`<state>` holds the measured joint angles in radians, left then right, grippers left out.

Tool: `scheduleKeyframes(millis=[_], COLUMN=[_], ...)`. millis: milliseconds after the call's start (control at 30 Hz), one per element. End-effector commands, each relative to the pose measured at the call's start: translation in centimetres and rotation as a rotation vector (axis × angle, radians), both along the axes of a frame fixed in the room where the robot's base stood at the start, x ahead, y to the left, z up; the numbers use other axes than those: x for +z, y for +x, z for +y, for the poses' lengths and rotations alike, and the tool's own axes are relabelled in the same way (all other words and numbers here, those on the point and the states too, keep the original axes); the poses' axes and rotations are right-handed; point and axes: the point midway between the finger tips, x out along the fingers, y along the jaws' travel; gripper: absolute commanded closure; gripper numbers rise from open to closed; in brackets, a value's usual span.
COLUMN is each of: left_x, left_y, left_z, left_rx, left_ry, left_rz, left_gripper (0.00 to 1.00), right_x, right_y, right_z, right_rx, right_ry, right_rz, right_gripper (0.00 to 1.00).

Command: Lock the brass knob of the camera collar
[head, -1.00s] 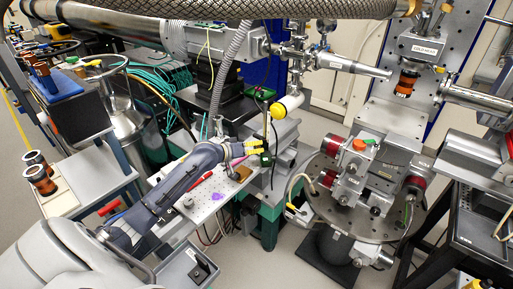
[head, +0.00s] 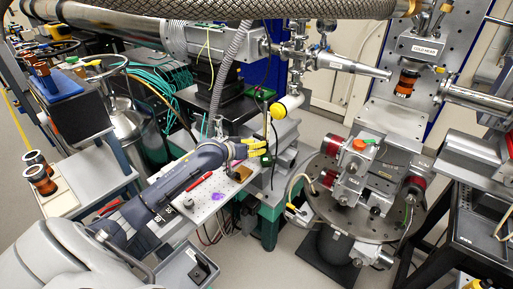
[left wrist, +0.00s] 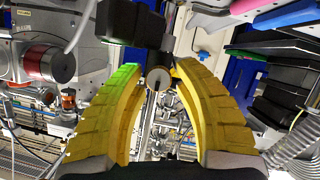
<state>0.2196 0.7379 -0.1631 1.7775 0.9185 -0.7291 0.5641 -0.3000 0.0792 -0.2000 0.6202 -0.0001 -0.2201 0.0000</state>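My left gripper (head: 252,149) reaches from the left to the camera post (head: 266,130) in the head view. In the left wrist view its two yellow fingers (left wrist: 158,74) curve in from both sides. A small round knob with a greyish face (left wrist: 158,78) sits between the fingertips, with a narrow gap seeming to remain beside it. A black block (left wrist: 130,22), seemingly part of the collar or its mount, is just beyond the fingers. In the head view the fingers hide most of the collar. A yellow piece at the bottom right edge may be my right gripper (head: 478,284).
A white perforated breadboard (head: 212,205) lies under my left forearm, with a red pen-like tool (head: 199,181) on it. A round stage (head: 330,205) with metal blocks stands to the right. A hose (head: 228,70) hangs behind.

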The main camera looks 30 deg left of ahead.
Motion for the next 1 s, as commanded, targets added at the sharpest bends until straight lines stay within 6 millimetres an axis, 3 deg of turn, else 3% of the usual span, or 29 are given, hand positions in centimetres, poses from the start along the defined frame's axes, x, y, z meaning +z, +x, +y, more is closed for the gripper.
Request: scheduleKeyframes(millis=[100,467,1000], left_x=[-0.1,-0.1,2.6], left_y=[0.0,-0.5,-7.5], left_z=[0.0,0.0,1.7], left_rx=[0.0,-0.001,-0.002], left_ry=[-0.001,0.0,0.001], left_rz=[0.002,0.005,0.007], left_gripper=[0.54,0.54,0.54], right_x=[0.0,0.0,0.0], right_y=[0.0,0.0,0.0], right_z=[0.0,-0.3,-0.1], right_rx=[0.0,0.001,0.0], right_ry=[0.0,-0.003,-0.001], right_rz=[0.0,0.0,0.0], right_gripper=[0.44,0.44,0.44])
